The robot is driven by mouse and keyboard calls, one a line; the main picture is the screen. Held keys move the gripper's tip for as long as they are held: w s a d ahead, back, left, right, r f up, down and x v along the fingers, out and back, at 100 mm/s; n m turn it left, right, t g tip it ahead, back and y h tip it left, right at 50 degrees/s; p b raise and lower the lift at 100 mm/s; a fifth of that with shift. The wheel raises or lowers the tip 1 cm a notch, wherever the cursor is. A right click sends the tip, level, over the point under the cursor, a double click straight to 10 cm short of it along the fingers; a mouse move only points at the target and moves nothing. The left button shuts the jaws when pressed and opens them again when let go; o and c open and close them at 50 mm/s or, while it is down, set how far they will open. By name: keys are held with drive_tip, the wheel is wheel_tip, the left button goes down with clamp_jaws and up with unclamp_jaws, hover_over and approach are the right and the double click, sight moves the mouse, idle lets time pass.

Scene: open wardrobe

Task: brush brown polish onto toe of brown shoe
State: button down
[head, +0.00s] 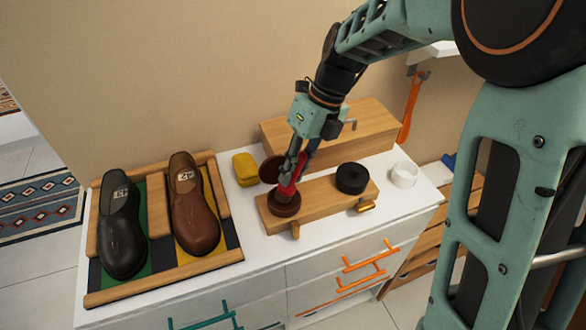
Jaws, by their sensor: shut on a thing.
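The brown shoe (194,215) stands on a yellow strip in the right bay of a wooden rack (158,167), its toe pointing toward the front. My gripper (291,178) is shut on a small brush with a red handle (287,191). The brush points down at a round brown polish tin (285,208) on a wooden block (321,205). Its tip is hidden, so I cannot tell if it touches the polish. A dark brown disc (271,168), perhaps the tin's lid, leans behind the block.
A black shoe (121,240) stands on green in the left bay. A black tin (352,178) sits on the block's right end. A yellow sponge (245,169), wooden box (330,128) and white ring (404,174) stand around. The white top (262,250) is clear in front.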

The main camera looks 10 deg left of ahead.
drive_tip(key=shift+r+p, duration=3.4)
drive_tip(key=shift+r, duration=0.1)
drive_tip(key=shift+f, duration=0.1)
